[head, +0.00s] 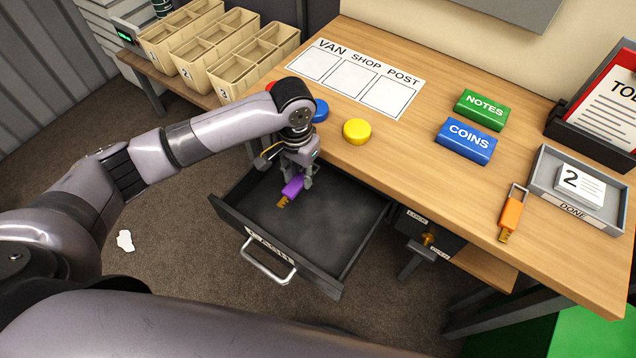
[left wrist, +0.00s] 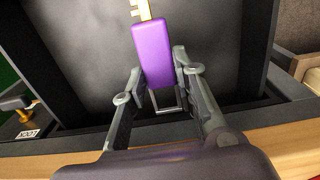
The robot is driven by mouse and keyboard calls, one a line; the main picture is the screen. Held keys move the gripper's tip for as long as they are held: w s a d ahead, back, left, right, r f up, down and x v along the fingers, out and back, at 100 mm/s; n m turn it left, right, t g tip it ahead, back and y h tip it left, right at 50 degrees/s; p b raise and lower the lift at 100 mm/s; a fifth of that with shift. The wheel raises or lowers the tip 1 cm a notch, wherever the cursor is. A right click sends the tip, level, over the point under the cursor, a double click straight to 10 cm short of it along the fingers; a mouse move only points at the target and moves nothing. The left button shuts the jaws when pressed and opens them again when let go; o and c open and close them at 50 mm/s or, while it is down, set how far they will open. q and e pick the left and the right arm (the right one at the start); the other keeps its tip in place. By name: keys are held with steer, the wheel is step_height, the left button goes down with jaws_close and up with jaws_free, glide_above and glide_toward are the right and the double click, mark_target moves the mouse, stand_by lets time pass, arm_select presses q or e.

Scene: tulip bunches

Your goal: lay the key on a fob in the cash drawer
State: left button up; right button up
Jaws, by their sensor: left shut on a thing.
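My left gripper (head: 296,180) reaches down into the open cash drawer (head: 335,225). It is shut on a purple fob (head: 292,188) with a brass key (head: 283,202) pointing towards the drawer front. In the left wrist view the purple fob (left wrist: 152,55) sits between the two fingers, the brass key (left wrist: 142,9) cut off by the top edge. Dark drawer floor lies beneath; I cannot tell whether the key touches it. A second key on an orange fob (head: 512,212) lies on the desk at the right. My right gripper is not in view.
The drawer is otherwise empty. Beige bins (head: 252,62) stand at the back left.

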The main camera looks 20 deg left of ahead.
mark_target(299, 179)
arm_select(q)
steer(key=f, duration=0.4)
steer(key=shift+s+f, duration=0.2)
steer(key=shift+s, duration=0.1)
steer(key=shift+f, duration=0.25)
step_height(299, 179, down, 4)
steer(key=shift+r+b, duration=0.1)
steer(key=shift+b, duration=0.25)
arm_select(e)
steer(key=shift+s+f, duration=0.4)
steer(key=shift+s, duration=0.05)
arm_select(q)
steer(key=o, duration=1)
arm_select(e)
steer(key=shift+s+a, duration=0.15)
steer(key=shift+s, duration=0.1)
arm_select(q)
step_height(299, 179, up, 12)
steer(key=shift+w+r+p, duration=0.1)
steer(key=shift+p, duration=0.4)
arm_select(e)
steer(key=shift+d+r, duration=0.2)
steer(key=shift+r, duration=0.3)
